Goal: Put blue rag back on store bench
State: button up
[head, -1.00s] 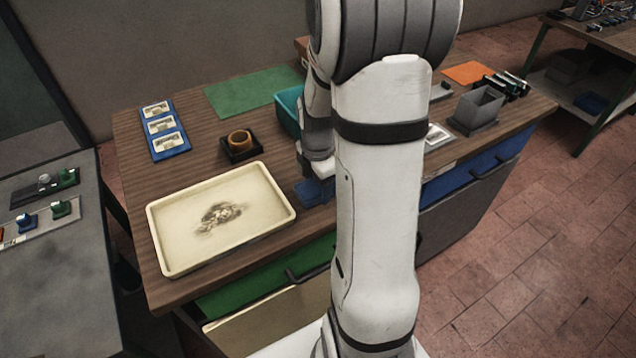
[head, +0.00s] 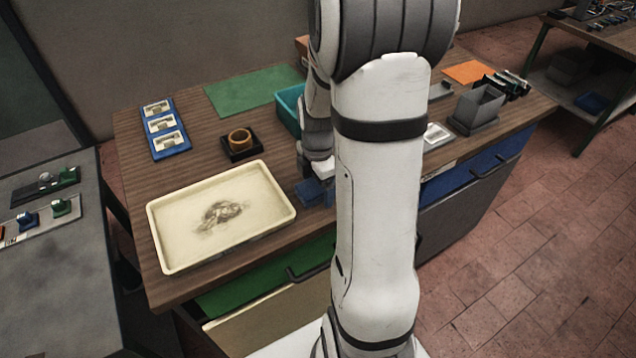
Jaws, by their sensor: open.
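A small dark blue thing (head: 311,193), perhaps the blue rag, is at the front of the wooden bench (head: 190,185), right of the cream tray. My arm hides its right side, and I cannot tell its full shape. My gripper (head: 318,176) is just above it, pointing down, with the jaws open. The fingertips are too small and covered to make out, so I cannot tell whether they touch the blue thing. Which bench is the store bench is not marked; a second bench (head: 612,40) stands at the far right.
A cream tray (head: 165,256) with a dark smudge lies left of my gripper. A teal bin (head: 287,108) and a black holder with a brown ring (head: 240,141) stand behind. A grey box (head: 478,106) is at right. Red tiled floor (head: 520,235) is clear.

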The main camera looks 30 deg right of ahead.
aim_at(317, 185)
notch_tip(317, 185, up, 12)
jog(key=s+a+r+m+t, duration=0.3)
jog(key=s+a+m, duration=0.9)
jog(key=m, duration=0.6)
jog(key=shift+s+r, duration=0.15)
jog(key=shift+s, duration=0.1)
